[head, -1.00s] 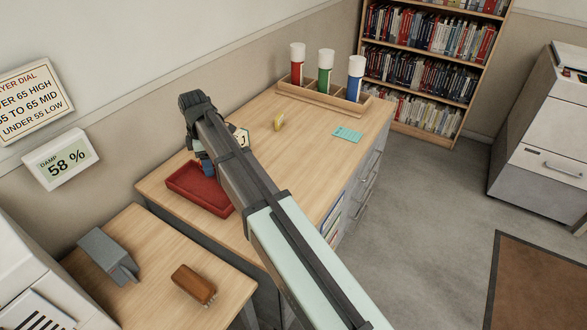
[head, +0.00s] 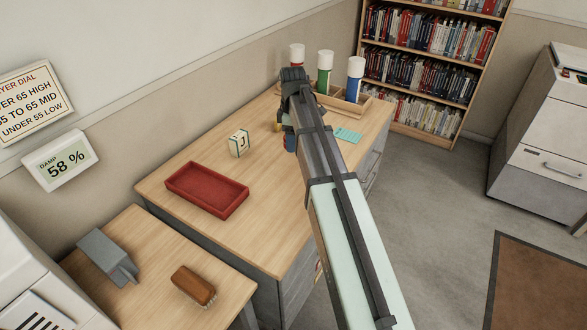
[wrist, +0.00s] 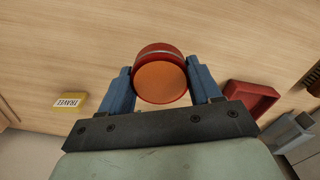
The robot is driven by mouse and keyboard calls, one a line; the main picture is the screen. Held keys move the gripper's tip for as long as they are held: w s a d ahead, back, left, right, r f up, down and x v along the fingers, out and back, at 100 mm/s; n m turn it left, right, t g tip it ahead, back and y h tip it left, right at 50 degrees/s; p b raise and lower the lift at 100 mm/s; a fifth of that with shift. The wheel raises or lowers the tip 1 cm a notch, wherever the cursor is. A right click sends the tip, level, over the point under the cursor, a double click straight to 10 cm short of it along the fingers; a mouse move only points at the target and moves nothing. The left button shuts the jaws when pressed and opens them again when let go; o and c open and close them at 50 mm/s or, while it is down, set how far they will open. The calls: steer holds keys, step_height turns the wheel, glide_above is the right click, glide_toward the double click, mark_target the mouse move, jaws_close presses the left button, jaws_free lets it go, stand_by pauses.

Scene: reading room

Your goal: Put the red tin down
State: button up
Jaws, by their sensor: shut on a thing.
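The red tin (wrist: 160,72) is between the two blue fingers of my gripper (wrist: 162,88) in the wrist view, its orange round end facing the camera. My gripper is shut on it, over the wooden desk top (head: 215,240). In the head view my gripper (head: 289,138) is over the back part of the desk, and my arm hides most or all of the tin. How high the tin is above the desk I cannot tell.
An empty-looking red tray (head: 207,190) lies front left on the desk. A white box marked J (head: 239,143), a yellow block (wrist: 69,103), a teal card (head: 347,135) and a wooden rack (head: 346,104) with capped tubes stand around.

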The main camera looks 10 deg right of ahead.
mark_target(294, 169)
steer(key=shift+d+f, duration=0.2)
steer(key=shift+f, duration=4.8)
steer(key=shift+f, duration=0.1)
steer(key=o, duration=1.1)
step_height(294, 169, up, 12)
steer(key=shift+r, duration=0.15)
